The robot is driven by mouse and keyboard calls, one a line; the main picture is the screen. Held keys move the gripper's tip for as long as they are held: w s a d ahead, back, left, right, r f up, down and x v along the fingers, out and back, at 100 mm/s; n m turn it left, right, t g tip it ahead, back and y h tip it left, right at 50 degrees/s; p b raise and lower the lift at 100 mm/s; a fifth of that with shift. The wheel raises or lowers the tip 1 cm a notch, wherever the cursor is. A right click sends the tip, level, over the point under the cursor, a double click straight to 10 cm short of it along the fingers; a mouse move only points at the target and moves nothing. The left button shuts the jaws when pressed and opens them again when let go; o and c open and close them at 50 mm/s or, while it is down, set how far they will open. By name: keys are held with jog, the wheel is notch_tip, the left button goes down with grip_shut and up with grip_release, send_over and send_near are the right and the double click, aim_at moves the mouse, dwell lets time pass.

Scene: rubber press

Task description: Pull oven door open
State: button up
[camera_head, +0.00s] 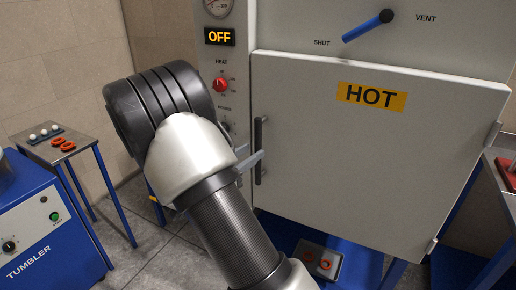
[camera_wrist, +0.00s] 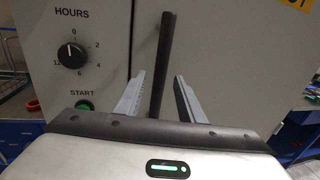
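The grey oven door (camera_head: 365,155) carries a yellow HOT sign (camera_head: 372,97) and looks shut. Its black vertical bar handle (camera_head: 258,150) is at the door's left edge; it also shows in the wrist view (camera_wrist: 163,62). My gripper (camera_head: 257,160) is at the handle's lower part. In the wrist view its two grey fingers (camera_wrist: 158,88) are apart, one on each side of the handle, with gaps visible between fingers and bar. My arm hides part of the control panel in the head view.
The oven's display (camera_head: 219,37) reads OFF. The blue vent lever (camera_head: 367,26) is above the door. A blue tumbler (camera_head: 40,235) and a small table (camera_head: 62,147) stand at the left. A tray with orange rings (camera_head: 317,258) is below the oven. A bench (camera_head: 500,185) is at the right.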

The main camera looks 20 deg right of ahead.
aim_at(256, 149)
jog(key=shift+x, duration=2.3)
jog(key=shift+c, duration=0.2)
grip_shut()
